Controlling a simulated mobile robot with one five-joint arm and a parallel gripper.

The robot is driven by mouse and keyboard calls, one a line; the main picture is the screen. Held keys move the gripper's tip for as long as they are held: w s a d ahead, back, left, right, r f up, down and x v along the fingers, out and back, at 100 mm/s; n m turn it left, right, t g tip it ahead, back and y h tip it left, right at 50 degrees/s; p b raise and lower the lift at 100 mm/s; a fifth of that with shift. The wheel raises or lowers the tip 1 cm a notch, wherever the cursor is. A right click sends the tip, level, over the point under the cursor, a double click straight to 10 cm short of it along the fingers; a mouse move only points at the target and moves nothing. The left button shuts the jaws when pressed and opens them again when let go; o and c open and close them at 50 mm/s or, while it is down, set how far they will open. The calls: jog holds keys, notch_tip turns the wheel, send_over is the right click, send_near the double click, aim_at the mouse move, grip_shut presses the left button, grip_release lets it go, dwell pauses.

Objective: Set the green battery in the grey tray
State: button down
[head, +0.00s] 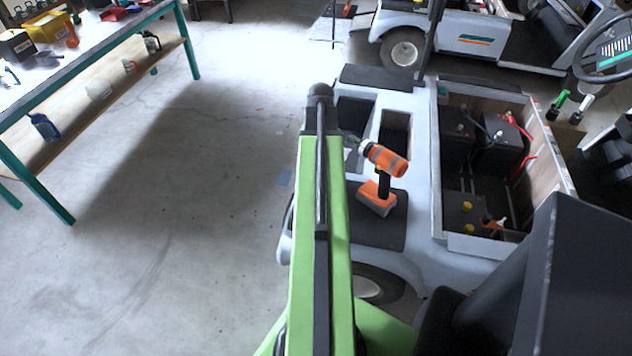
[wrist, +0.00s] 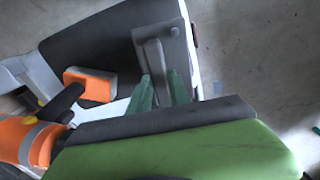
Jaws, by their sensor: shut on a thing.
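My gripper (wrist: 157,88) shows in the wrist view as a grey plate with a tapered grey finger. Green surfaces of what looks like the green battery (wrist: 178,90) show on both sides of this finger, and my gripper is shut on it. Most of the battery is hidden by the finger and my own green arm casing. In the head view my arm hides the gripper and what it holds. I cannot make out a grey tray in either view.
An orange drill (head: 385,165) stands on the dark pad (head: 378,232) of a white cart (head: 425,200), close beside my arm. The cart's open compartment (head: 485,165) holds black batteries and cables. A teal-framed bench (head: 95,62) stands left. Clear floor (head: 190,190) lies between.

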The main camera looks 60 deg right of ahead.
jog(key=shift+w+r+p, duration=0.2)
jog(key=shift+r+p, duration=1.75)
jog(key=shift+r, duration=0.3)
